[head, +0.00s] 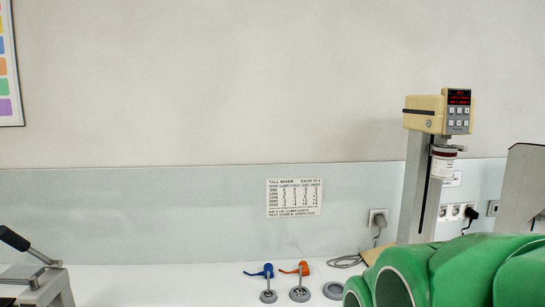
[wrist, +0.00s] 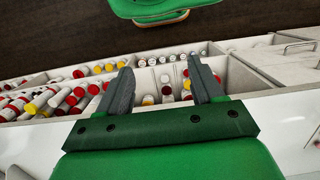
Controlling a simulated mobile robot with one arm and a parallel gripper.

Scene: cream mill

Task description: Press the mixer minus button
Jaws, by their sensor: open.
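The mixer (head: 427,112) is a cream box on a tall grey column (head: 419,185) at the right of the head view. Its dark panel (head: 458,110) has a red lit display with rows of small buttons below. The marks on the buttons are too small to read, so I cannot tell which is minus. A white jar (head: 443,163) with a dark band hangs under the mixer head. My gripper (wrist: 165,85) shows in the wrist view, open and empty, above drawers of bottles. It is away from the mixer, which is not in the wrist view.
My green arm fills the lower right of the head view, in front of the counter. An orange tool (head: 302,269) and a blue tool (head: 266,271) stand on the counter. Open drawers (wrist: 232,78) hold many bottles. A printed chart (head: 294,197) hangs on the wall.

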